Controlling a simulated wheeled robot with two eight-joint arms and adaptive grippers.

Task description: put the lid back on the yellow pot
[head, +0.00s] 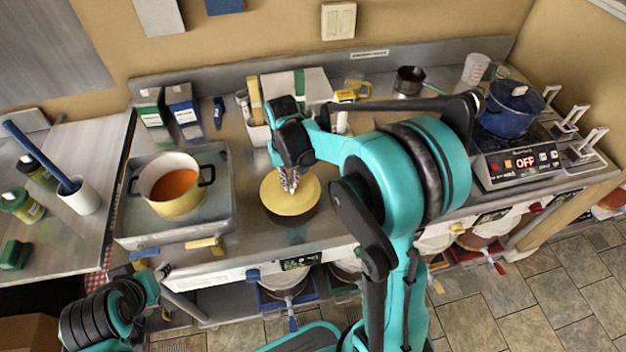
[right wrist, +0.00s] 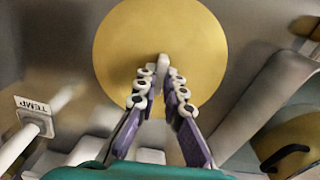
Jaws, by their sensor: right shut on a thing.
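The yellow pot (head: 178,208) stands uncovered on a grey square unit at the left, with orange contents showing and two dark handles. The round yellow lid (head: 300,203) is to the right of the pot, over the counter, with a dark shadow along its front edge. My right gripper (head: 289,186) is above the lid, shut on its knob. In the right wrist view the lid (right wrist: 150,45) lies flat beyond the fingertips (right wrist: 163,68), which meet at the light knob.
The grey unit (head: 222,225) has a raised rim. Green and blue boxes (head: 183,108) stand behind it. A blue pot (head: 512,108) sits on a cooker at the right. A white holder with a blue-handled tool (head: 78,196) stands on the left counter.

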